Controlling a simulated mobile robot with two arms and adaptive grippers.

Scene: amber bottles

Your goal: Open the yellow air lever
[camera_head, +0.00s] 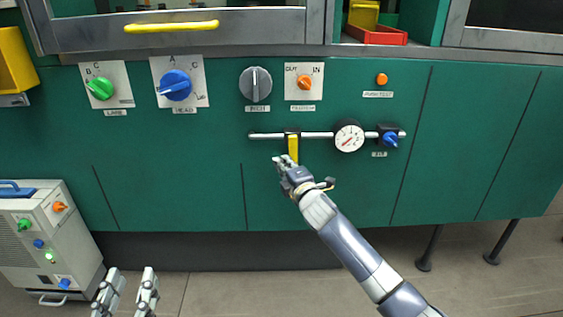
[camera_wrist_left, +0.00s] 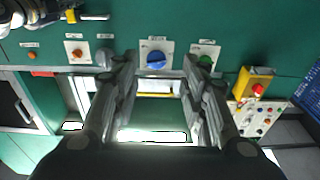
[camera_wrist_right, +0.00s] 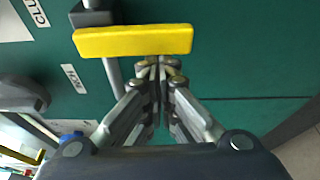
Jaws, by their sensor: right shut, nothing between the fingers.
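The yellow air lever (camera_head: 293,148) hangs down from a horizontal metal pipe (camera_head: 268,135) on the green cabinet front in the head view. In the right wrist view the lever (camera_wrist_right: 133,40) is a flat yellow bar lying across the picture, just beyond my fingertips. My right gripper (camera_head: 284,161) is at the lever's lower end; in the right wrist view its fingertips (camera_wrist_right: 160,66) are shut together with nothing between them. Whether they touch the lever I cannot tell. My left gripper (camera_head: 129,283) is low at the left, away from the lever; its fingers (camera_wrist_left: 166,68) are spread apart and empty.
A round gauge (camera_head: 349,137) and a blue knob (camera_head: 391,140) sit on the pipe right of the lever. Above are a grey knob (camera_head: 255,84), an orange switch (camera_head: 304,82) and a blue dial (camera_head: 175,85). A white machine (camera_head: 48,240) stands at lower left.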

